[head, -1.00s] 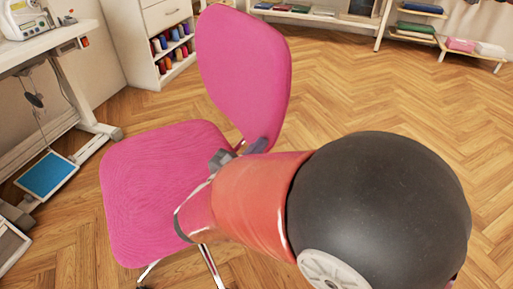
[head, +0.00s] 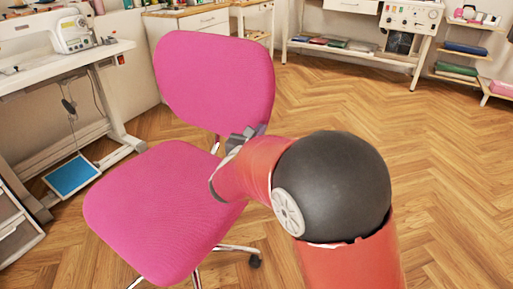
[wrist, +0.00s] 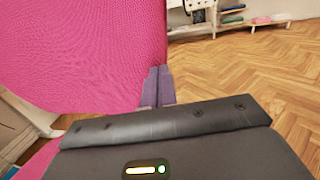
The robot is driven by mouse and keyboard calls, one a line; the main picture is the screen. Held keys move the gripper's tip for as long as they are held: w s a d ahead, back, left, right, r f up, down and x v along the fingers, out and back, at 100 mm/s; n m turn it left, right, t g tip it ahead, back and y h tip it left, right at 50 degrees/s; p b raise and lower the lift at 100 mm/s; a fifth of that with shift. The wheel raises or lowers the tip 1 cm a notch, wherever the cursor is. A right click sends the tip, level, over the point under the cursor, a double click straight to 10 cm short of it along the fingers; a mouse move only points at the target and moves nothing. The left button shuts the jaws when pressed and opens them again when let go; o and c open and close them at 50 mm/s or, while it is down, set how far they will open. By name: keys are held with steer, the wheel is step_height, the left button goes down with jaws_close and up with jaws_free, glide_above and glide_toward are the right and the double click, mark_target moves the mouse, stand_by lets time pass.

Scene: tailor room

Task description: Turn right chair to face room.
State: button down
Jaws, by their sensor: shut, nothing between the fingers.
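The pink swivel chair has a backrest (head: 213,80) at the back and a seat (head: 150,205) in front, toward the camera and the sewing table. Its metal legs show below the seat. My gripper (head: 245,138) is at the lower right edge of the backrest, with its fingers together and empty. In the wrist view, the gripper (wrist: 157,88) has its fingertips against or right beside the lower edge of the backrest (wrist: 85,50); actual contact is unclear. My arm hides part of the seat's right side.
A white sewing table (head: 90,65) with a sewing machine (head: 62,30) and a blue pedal (head: 71,175) stands close left of the chair. Shelves (head: 470,50) line the back right. The wooden floor (head: 340,110) right of the chair is clear.

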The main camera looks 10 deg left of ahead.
mark_target(257, 124)
steer(key=shift+w+a, duration=0.2)
steer(key=shift+w, duration=0.45)
steer(key=shift+w+a, duration=0.25)
steer(key=shift+w, duration=0.35)
steer(key=shift+w+a, duration=0.2)
steer(key=shift+w, duration=0.45)
